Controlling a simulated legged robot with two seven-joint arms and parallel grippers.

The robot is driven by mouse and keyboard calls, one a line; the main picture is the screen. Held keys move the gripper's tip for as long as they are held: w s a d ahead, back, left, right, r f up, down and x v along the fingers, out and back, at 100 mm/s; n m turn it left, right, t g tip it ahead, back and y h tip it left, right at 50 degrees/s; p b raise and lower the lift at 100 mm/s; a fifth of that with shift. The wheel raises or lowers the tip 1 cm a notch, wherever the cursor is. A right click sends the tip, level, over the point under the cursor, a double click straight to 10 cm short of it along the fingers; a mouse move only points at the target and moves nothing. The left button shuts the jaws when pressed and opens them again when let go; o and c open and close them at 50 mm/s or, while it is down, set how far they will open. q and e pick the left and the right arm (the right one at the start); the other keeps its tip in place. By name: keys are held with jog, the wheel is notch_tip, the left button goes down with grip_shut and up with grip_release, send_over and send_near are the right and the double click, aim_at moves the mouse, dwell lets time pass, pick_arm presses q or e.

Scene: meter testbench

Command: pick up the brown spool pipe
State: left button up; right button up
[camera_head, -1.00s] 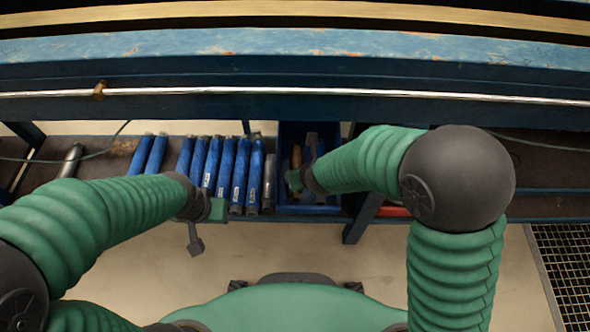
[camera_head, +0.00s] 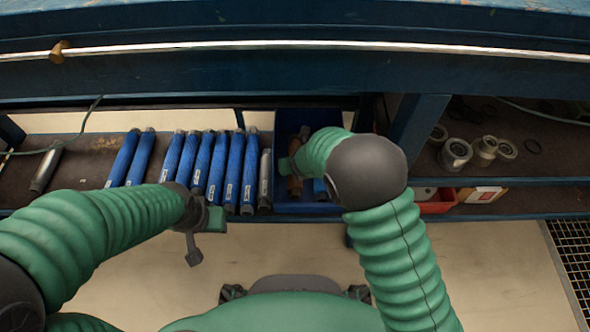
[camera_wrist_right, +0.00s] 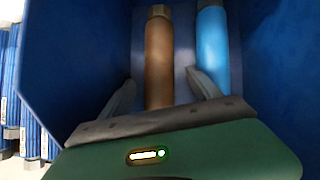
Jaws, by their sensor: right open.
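The brown spool pipe (camera_wrist_right: 159,62) lies lengthwise in a blue bin (camera_wrist_right: 85,45), beside a blue pipe (camera_wrist_right: 214,50) on its right. In the head view a small part of the brown pipe (camera_head: 295,186) shows beside my right arm, which hides most of it. My right gripper (camera_wrist_right: 162,88) is open, with one finger on each side of the brown pipe's near part; the right finger is near the blue pipe. I cannot tell whether the fingers touch it. My left gripper (camera_head: 197,240) hangs in front of the shelf, away from the bin; its jaw state is unclear.
Several blue pipes (camera_head: 217,165) and a grey pipe (camera_head: 265,178) lie on the shelf left of the bin. Another grey pipe (camera_head: 46,168) lies far left. Metal fittings (camera_head: 456,153) and a red box (camera_head: 437,201) sit at right. A blue beam (camera_head: 300,75) runs above.

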jog(key=shift+w+a+f, duration=0.1)
jog(key=shift+w+f, duration=0.15)
jog(key=shift+f, duration=0.25)
jog(key=shift+r, duration=0.15)
grip_shut()
jog(key=shift+w, duration=0.1)
